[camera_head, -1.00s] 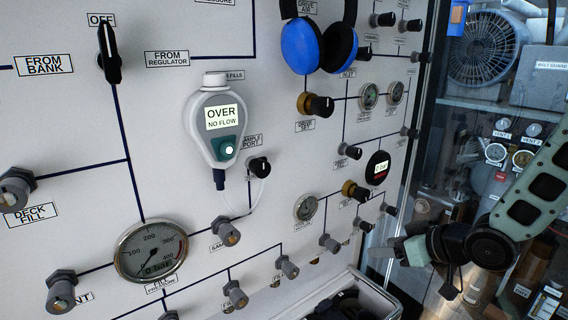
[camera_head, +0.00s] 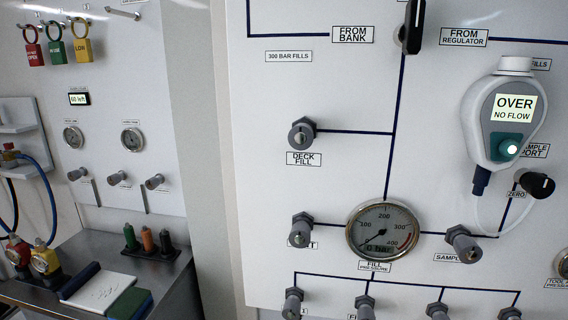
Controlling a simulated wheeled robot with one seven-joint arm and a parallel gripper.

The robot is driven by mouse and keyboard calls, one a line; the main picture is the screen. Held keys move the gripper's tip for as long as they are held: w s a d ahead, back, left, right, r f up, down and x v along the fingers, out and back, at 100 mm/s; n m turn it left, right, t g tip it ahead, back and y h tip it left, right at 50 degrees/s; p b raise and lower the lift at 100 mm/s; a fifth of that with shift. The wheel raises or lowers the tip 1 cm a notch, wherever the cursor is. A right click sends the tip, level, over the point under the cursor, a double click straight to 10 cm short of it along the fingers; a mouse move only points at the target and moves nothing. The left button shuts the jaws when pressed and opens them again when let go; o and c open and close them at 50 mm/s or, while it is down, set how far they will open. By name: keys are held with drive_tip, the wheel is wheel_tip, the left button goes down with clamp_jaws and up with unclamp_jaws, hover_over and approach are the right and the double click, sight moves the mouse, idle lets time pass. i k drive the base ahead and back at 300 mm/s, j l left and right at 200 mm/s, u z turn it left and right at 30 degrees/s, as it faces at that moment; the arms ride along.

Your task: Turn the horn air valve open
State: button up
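No label reading horn air is legible in the head view, so I cannot tell which valve it is. Three small grey valve knobs sit in a row on the left wall panel: left knob (camera_head: 77,174), middle knob (camera_head: 117,178) and right knob (camera_head: 154,182). Their labels are too small to read. On the main white panel (camera_head: 270,200), a grey knob labelled DECK FILL (camera_head: 302,133) and several similar grey knobs stick out around the fill pressure gauge (camera_head: 383,231). A black selector handle (camera_head: 411,30) points upright at the top. My gripper is not in view.
Red (camera_head: 34,54), green (camera_head: 57,52) and yellow (camera_head: 82,49) tags hang at upper left. A white detector (camera_head: 503,118) reading OVER, NO FLOW hangs on the main panel.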

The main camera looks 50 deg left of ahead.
sight(112, 179)
drive_tip(key=u, duration=2.45)
drive_tip(key=j+z, duration=0.1)
drive_tip(key=z, duration=0.35)
drive_tip(key=i+j+z, duration=0.1)
drive_tip(key=z, duration=0.35)
drive_tip(key=j+z, duration=0.3)
drive_tip(key=j, duration=0.3)
drive_tip(key=j+z, duration=0.3)
drive_tip(key=j, duration=0.35)
drive_tip(key=k+j+z, duration=0.15)
drive_tip(key=j+z, duration=0.15)
drive_tip(key=j, duration=0.3)
drive_tip(key=k+j, duration=0.1)
drive_tip(key=j, duration=0.3)
drive_tip(key=k+j, duration=0.1)
drive_tip(key=j, duration=0.7)
drive_tip(key=k+j, duration=0.15)
drive_tip(key=j, duration=0.25)
drive_tip(key=i+j, duration=0.1)
drive_tip(key=i, duration=0.25)
drive_tip(key=i+j, duration=0.1)
drive_tip(key=i, duration=0.25)
